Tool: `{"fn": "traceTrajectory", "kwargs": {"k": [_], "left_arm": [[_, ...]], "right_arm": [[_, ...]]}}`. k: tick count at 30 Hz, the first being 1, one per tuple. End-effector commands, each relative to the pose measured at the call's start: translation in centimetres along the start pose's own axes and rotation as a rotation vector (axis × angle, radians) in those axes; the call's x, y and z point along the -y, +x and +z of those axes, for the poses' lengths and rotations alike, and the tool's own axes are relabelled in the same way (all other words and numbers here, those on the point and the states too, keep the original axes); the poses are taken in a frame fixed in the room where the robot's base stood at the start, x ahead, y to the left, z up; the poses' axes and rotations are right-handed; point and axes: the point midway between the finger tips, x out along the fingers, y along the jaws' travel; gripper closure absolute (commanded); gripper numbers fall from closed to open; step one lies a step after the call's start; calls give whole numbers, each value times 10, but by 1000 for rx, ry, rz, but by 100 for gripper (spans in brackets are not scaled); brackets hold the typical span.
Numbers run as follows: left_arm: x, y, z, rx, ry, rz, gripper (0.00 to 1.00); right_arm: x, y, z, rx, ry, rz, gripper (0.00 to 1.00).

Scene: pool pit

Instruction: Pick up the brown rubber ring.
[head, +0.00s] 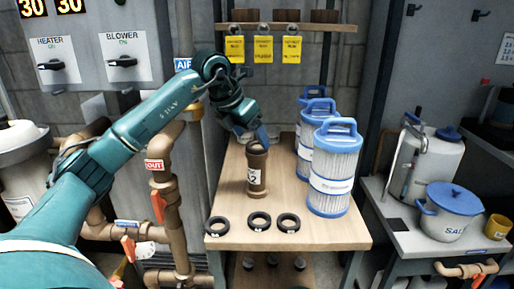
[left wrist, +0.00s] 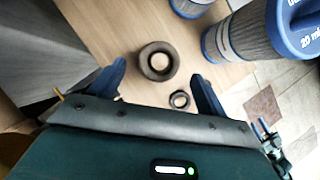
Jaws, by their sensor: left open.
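Three dark rubber rings lie flat along the front of the wooden table: a left one (head: 217,226), a middle one (head: 259,221) and a right one (head: 288,222). All look nearly black, so I cannot tell which is brown. A brown upright cylinder (head: 257,172) with a white label stands behind them. My left gripper (head: 254,135) is by the cylinder's top. In the left wrist view its fingers (left wrist: 161,82) are spread and empty. The cylinder's round top (left wrist: 158,62) shows beyond them, and one small dark ring (left wrist: 180,99) lies by the right finger.
Tall blue-and-white filter cartridges (head: 332,172) stand on the table's right side. Brown pipes with valves (head: 165,190) run left of the table. A side bench (head: 395,215) at right holds a blue-lidded pot (head: 450,212). Yellow tags (head: 263,49) hang above the table.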

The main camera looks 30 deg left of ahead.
Motion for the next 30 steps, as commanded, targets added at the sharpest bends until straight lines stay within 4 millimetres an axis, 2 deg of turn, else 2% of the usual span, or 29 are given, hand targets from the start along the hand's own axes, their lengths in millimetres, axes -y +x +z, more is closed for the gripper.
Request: {"fn": "traceTrajectory", "kwargs": {"k": [3,6,13,30], "left_arm": [[0,17,-1,-2,1,-3,24],[0,24,-1,-1,1,-1,24],[0,25,-1,0,1,-1,24],[0,25,-1,1,1,-1,70]], "right_arm": [[-1,0,-1,-1,-1,1,64],[-1,1,0,0,-2,1,64],[-2,2,3,7,-2,3,64],[-2,2,3,8,-2,3,64]]}}
